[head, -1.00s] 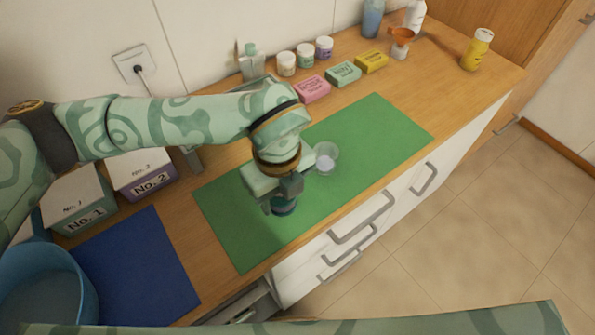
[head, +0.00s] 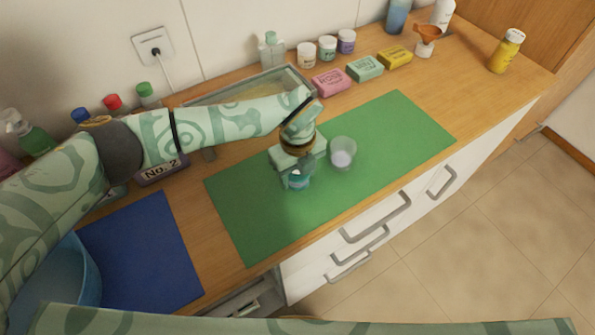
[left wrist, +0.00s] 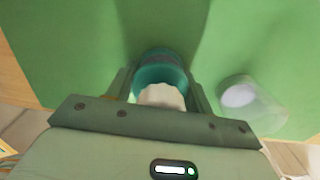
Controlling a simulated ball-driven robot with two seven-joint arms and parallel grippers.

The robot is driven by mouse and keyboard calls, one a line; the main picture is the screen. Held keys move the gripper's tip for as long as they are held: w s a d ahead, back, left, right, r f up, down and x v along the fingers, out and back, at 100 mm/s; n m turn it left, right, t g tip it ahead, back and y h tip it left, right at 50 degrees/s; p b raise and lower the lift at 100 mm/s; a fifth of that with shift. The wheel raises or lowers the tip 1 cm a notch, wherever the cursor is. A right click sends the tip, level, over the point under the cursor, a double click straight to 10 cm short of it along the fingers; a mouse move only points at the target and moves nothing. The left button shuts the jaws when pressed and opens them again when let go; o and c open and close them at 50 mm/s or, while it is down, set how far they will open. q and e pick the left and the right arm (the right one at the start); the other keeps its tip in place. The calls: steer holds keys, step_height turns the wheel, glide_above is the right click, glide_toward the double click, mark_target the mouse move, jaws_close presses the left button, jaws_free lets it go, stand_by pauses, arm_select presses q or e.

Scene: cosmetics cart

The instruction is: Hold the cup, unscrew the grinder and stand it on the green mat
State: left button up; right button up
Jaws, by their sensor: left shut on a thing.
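My left gripper (head: 297,172) is over the left-middle part of the green mat (head: 395,125), shut on the teal grinder (head: 298,183). In the left wrist view the grinder (left wrist: 160,76) sits between the two fingers, teal with a darker band and a white piece on the side near the gripper. I cannot tell whether it touches the mat. A clear cup (head: 343,153) with whitish contents stands on the mat just right of the gripper, apart from the grinder. The cup also shows in the left wrist view (left wrist: 250,105). My right gripper is not in view.
A blue mat (head: 140,255) and a blue bucket (head: 80,275) are at the left. Soap boxes (head: 365,67), small jars and a tray (head: 250,85) line the back. A yellow bottle (head: 506,50) stands far right. The mat's right half is clear.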

arm_select(q)
steer(key=shift+f, duration=0.1)
steer(key=o, duration=1.1)
steer(key=shift+c, duration=0.2)
step_height(320, 180, up, 12)
steer(key=shift+r+p, duration=0.2)
steer(key=shift+p, duration=0.6)
steer(key=shift+s+f, duration=0.1)
